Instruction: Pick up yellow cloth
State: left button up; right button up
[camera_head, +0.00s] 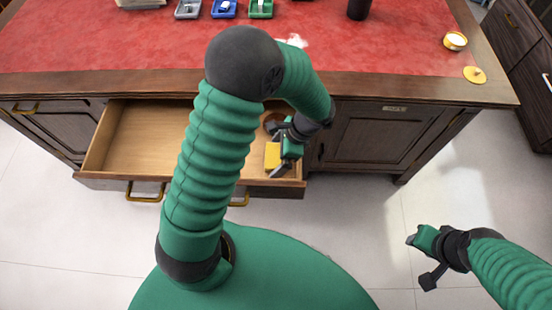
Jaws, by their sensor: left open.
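The yellow cloth (272,156) lies at the right end of the open wooden drawer (140,138), as a small yellow patch. My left gripper (281,152) is over that end of the drawer, right at the cloth, with its jaws open. The gripper partly covers the cloth, and I cannot tell whether it touches it. My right gripper (422,260) is at the lower right, above the floor and away from the desk. Its fingers are spread and nothing is between them.
The desk's red leather top (120,40) holds small trays along the back, including a blue tray (224,9), and a dark cup (359,9). A candle (455,41) and a yellow disc (475,74) are at the right. My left arm hides the drawer's middle. The floor at right is clear.

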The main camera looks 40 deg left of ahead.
aim_at(276, 155)
pick_arm(q)
jog(key=shift+a, duration=0.55)
jog(key=shift+c, duration=2.2)
jog(key=shift+d+r, duration=0.15)
jog(key=shift+d, duration=0.45)
jog(key=c, duration=0.9)
jog(key=shift+o, duration=0.2)
jog(key=shift+a, duration=0.25)
jog(key=shift+a+r, duration=0.1)
jog(key=shift+r, duration=0.25)
notch_tip(276, 155, up, 9)
jog(key=p, duration=0.3)
pick_arm(e)
jog(key=r, duration=0.3)
jog(key=shift+a+r, duration=0.35)
jog(key=shift+r, duration=0.05)
